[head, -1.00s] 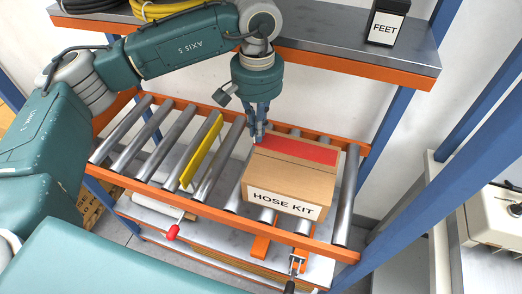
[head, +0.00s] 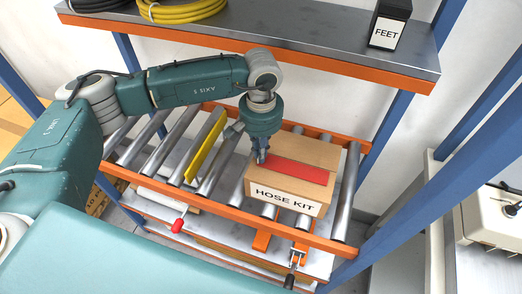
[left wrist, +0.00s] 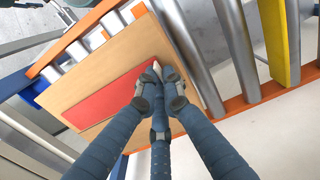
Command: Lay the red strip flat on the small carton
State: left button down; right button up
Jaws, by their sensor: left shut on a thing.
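The small carton (head: 290,190), labelled HOSE KIT, sits on the roller conveyor. The red strip (head: 300,172) lies across the carton's top, long side left to right, near the labelled front edge. It looks flat, but I cannot tell whether it fully touches the cardboard. My left gripper (head: 262,160) is shut on the strip's left end, pointing down. In the left wrist view the red strip (left wrist: 108,95) runs away from the fingertips (left wrist: 160,82) over the bare carton top (left wrist: 115,55). The fingers hide the gripped end. My right gripper is not in view.
A yellow bar (head: 205,148) stands between rollers left of the carton. An orange rail (head: 225,210) borders the conveyor's front. A shelf (head: 310,45) above holds a black FEET box (head: 388,22) and hose coils (head: 180,8). A blue post (head: 430,160) rises at the right.

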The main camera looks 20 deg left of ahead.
pick_arm(q)
jog(key=c, duration=1.9)
grip_release()
jog(key=shift+r, duration=0.4)
notch_tip(320, 180, up, 11)
jog(key=b, duration=0.4)
jog(key=shift+r, duration=0.2)
